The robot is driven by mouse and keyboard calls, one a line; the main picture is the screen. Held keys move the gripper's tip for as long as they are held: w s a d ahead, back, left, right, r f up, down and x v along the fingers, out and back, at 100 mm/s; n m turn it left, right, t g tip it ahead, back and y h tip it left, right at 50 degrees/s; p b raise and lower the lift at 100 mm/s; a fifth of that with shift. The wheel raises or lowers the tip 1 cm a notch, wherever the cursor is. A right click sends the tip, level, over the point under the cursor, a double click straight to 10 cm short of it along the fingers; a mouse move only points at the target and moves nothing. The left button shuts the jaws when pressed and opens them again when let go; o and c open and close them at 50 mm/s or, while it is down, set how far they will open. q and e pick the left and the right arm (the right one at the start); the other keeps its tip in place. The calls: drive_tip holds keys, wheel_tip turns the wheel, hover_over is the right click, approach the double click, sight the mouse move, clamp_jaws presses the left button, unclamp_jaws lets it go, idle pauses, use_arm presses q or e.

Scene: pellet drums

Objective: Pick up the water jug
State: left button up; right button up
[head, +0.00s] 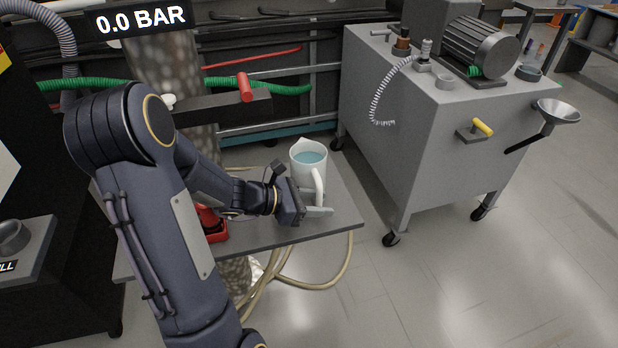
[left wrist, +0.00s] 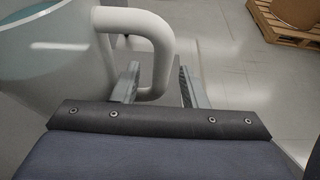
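The water jug (head: 306,176) is white with blue water in it and stands upright on the small grey table. Its handle (head: 319,186) faces the front. My left gripper (head: 318,209) is at the handle, low down. In the left wrist view, the handle (left wrist: 164,48) comes down between the two spread fingers of my left gripper (left wrist: 160,82). One finger appears to be on the loop side and the other outside, with a visible gap to the outer one. The jug's body (left wrist: 45,45) is at the left of that view. My right gripper is not in view.
The table (head: 338,222) carries a red object (head: 214,231), partly hidden by my arm. A grey wheeled cabinet (head: 440,150) stands to the right. A spotted column (head: 165,75) with a red-handled valve (head: 245,87) rises behind my arm. Hoses (head: 335,278) hang below the table.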

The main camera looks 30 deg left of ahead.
use_arm(q)
drive_tip(key=shift+w+d+f, duration=0.1)
drive_tip(key=shift+w, duration=0.05)
clamp_jaws()
idle(0.5)
